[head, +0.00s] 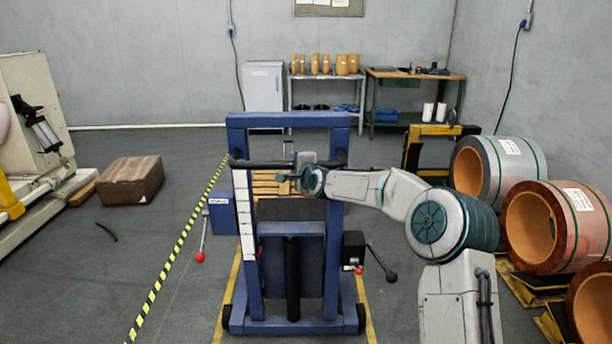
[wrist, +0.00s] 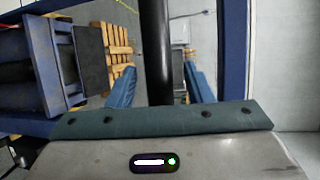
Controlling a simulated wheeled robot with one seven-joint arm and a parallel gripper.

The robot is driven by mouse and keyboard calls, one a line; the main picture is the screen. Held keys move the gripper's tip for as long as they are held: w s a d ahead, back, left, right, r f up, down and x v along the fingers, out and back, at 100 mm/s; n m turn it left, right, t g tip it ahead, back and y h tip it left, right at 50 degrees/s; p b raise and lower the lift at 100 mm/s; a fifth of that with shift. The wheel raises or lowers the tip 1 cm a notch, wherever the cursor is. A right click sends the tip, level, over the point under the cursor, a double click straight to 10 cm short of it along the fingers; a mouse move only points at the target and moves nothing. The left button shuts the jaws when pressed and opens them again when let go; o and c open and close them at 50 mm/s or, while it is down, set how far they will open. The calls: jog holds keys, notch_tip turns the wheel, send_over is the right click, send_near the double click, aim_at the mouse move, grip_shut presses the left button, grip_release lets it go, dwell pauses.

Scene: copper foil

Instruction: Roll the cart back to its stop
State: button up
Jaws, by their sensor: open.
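The cart is a blue upright frame on small wheels (head: 337,220), standing in front of me between yellow floor lines. A dark horizontal push bar (head: 262,164) crosses its upper part. My gripper (head: 287,177) is at this bar, reaching in from the right. In the wrist view the dark bar (wrist: 156,45) runs between the two teal fingers of my gripper (wrist: 160,70). The fingers are apart, with a gap showing on both sides of the bar. I cannot make out the cart's stop.
A wooden pallet (head: 268,186) lies behind the cart. Copper-coloured coils (head: 560,232) stand at right, and a brown box (head: 130,182) lies at left. A yellow-black floor stripe (head: 180,245) runs left of the cart.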

jog(key=b+v, duration=0.1)
jog(key=v, duration=0.9)
jog(key=shift+s, duration=0.1)
jog(key=s+d+n+g+h+p, duration=0.2)
jog(key=s+d, duration=0.4)
jog(key=s, duration=0.8)
jog(key=s+d+n+g+h+p, duration=0.2)
jog(key=s+d+n+g+p, duration=0.3)
jog(key=s, duration=1)
jog(key=s+d+n+g+h+p, duration=0.3)
jog(key=s+d+n, duration=0.3)
jog(key=s, duration=0.8)
jog(key=shift+s+d+g+p, duration=0.35)
jog(key=shift+d+g, duration=0.35)
jog(key=shift+d, duration=0.45)
jog(key=shift+c, duration=0.4)
